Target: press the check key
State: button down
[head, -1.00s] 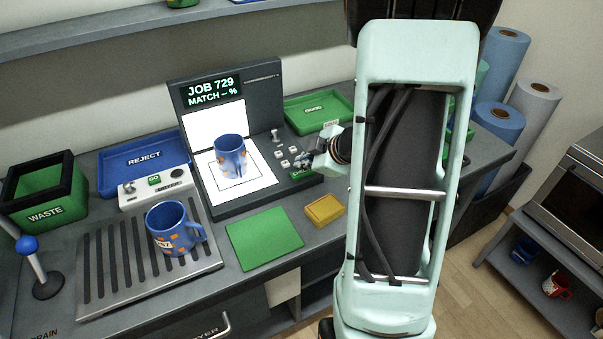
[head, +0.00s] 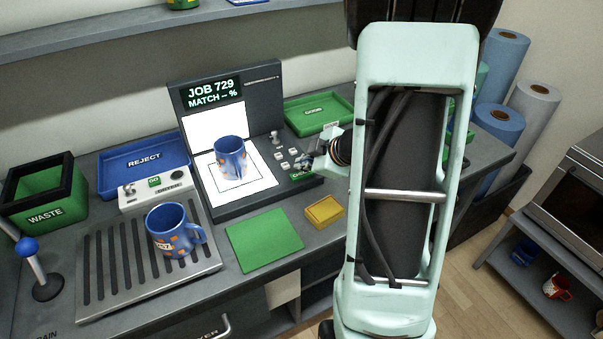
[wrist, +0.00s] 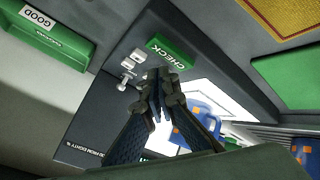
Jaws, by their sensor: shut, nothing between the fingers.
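The green check key (wrist: 170,50) sits on the dark station panel, its white lettering readable in the wrist view. In the head view the check key (head: 301,175) shows only partly beside my gripper (head: 309,163). In the wrist view my gripper (wrist: 165,84) is shut and empty. Its fingertips are just beside the key and overlap its lower edge in the picture. I cannot tell whether they touch it. A blue mug with orange patches (head: 230,157) stands on the station's white lit pad, under a display (head: 211,92) reading JOB 729, MATCH -- %.
Small white keys (wrist: 136,56) and a knob (wrist: 126,80) lie close to the check key. A second blue mug (head: 172,230) stands on the drain grate. A green mat (head: 264,238), a yellow pad (head: 324,209) and the green GOOD tray (head: 318,112) surround the station.

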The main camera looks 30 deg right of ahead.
aim_at(303, 175)
jog(key=shift+f, duration=0.1)
jog(key=shift+f, duration=0.3)
jog(key=shift+f+b, duration=0.5)
jog(key=shift+b, duration=0.05)
dwell(0.6)
jog(key=shift+r, duration=0.1)
jog(key=shift+r+p, duration=0.8)
jog(key=shift+p, duration=0.2)
jog(key=shift+r, duration=0.1)
notch_tip(303, 175, up, 5)
jog(key=p, duration=0.5)
jog(key=shift+w, duration=0.1)
dwell(0.5)
